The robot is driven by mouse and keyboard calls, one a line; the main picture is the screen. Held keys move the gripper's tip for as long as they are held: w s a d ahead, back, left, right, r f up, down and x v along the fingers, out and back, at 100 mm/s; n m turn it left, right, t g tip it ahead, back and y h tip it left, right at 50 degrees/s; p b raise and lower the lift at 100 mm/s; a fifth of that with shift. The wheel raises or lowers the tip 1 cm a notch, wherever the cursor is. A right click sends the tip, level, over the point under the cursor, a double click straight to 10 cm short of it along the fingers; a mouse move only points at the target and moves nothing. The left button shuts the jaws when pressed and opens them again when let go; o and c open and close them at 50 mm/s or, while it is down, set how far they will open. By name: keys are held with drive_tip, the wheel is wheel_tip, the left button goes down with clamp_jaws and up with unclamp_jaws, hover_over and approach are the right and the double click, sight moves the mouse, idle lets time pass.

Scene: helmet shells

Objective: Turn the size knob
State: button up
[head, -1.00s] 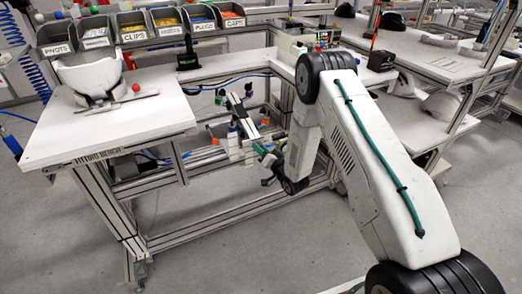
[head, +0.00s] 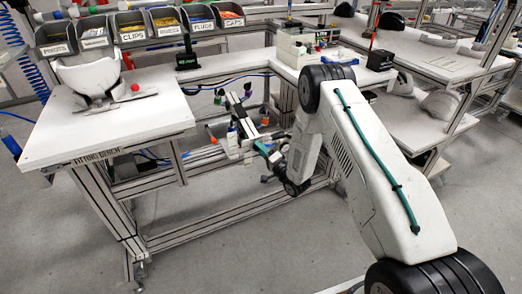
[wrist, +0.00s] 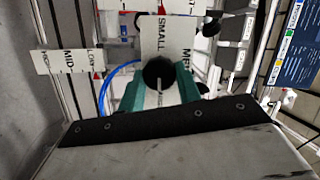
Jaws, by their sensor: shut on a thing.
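The size knob (wrist: 159,73) is a round black knob in the middle of the wrist view, with a pale line on its lower part. It sits on a white plate (wrist: 153,33) marked SMALL above it and another size word, partly cut off, at its right. My gripper (wrist: 160,88) has teal fingers on both sides of the knob and is shut on it. In the head view my gripper (head: 262,148) is at the labelled fixture (head: 240,118) below the benches' inner corner; the knob is too small to tell there.
A white plate marked MID and LOW (wrist: 72,62) stands left of the knob, with a blue hose near it. The fitting bench (head: 110,125) at left carries a white helmet shell (head: 90,78) and several parts bins behind. The floor in front is clear.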

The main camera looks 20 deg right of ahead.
idle(0.4)
drive_tip(key=o, duration=1)
drive_tip(key=shift+c, duration=0.2)
drive_tip(key=v, duration=0.8)
